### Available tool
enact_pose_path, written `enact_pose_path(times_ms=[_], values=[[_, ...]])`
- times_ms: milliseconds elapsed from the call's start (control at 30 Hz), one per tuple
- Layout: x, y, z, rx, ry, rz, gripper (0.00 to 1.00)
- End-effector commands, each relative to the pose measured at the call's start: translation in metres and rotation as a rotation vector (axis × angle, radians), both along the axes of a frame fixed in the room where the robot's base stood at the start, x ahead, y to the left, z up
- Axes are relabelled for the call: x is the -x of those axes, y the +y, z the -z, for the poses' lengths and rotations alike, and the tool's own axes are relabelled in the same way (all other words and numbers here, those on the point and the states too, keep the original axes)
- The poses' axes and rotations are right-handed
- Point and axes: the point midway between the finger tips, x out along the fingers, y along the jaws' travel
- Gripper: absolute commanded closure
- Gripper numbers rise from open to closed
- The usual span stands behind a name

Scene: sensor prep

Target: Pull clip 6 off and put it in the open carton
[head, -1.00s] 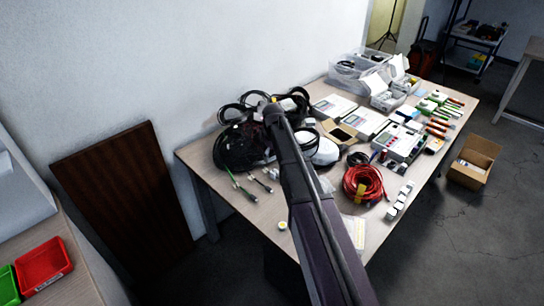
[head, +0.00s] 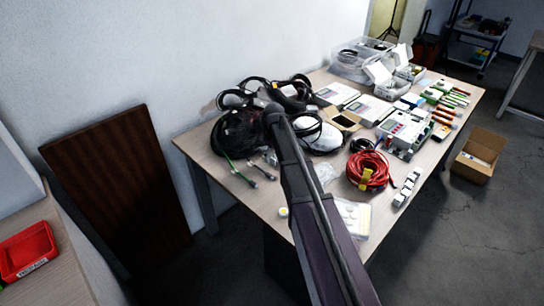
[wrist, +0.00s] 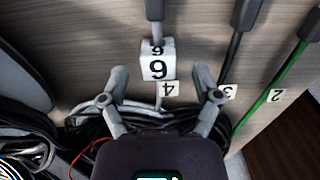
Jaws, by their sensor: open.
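Clip 6 (wrist: 157,68) is a white block with a black number, sitting on a grey cable with a grey plug (wrist: 155,10) above it in the wrist view. My gripper (wrist: 160,76) is open, its two fingers on either side just below the clip, with a visible gap to each. I cannot tell its height over the table. In the head view my arm hides the gripper and the clip. An open brown carton (head: 474,167) with a white thing inside stands on the floor to the right of the table. A smaller open box (head: 334,112) is on the table.
Tags 4 (wrist: 168,91), 3 (wrist: 229,92) and 2 (wrist: 275,96) are on neighbouring cables. Black cables bunch below the fingers. A red cable coil (head: 370,171), devices and connectors crowd the table (head: 322,218). Floor shows between table and carton.

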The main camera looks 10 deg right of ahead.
Motion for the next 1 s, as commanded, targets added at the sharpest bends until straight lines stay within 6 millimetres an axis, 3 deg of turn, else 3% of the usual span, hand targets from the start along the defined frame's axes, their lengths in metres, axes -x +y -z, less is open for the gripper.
enact_pose_path(times_ms=[200, 667, 933, 1000], values=[[0.0, -0.0004, 0.0126, 0.0, 0.0, 0.001, 0.19], [0.0, -0.0011, 0.0142, 0.0, 0.0, 0.001, 0.19], [0.0001, -0.0014, 0.0142, 0.0, 0.0, 0.002, 0.96], [0.0, -0.0014, 0.0142, 0.0, 0.0, 0.002, 1.0]])
